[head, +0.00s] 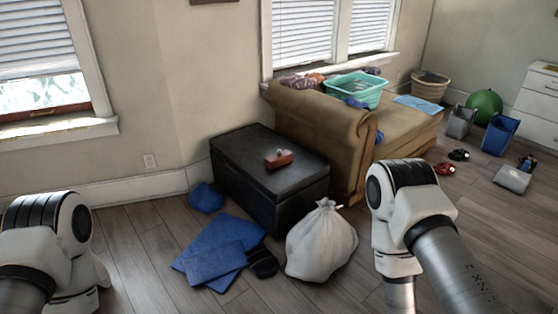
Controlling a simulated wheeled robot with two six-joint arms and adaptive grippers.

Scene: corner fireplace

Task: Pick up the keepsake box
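A small reddish-brown box (279,159), which looks like the keepsake box, sits on the lid of a black chest (245,150) in the middle of the head view. Something small and light-coloured shows on top of it, too small to make out. My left arm comes in at the lower left and my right arm at the lower right. Both are well apart from the box and the chest. Neither gripper shows in the frame.
A white tied bag (321,243) stands in front of the chest. Blue cloths (215,250) lie on the floor to its left. A brown couch (322,125) with a teal basket (356,89) stands behind and to the right.

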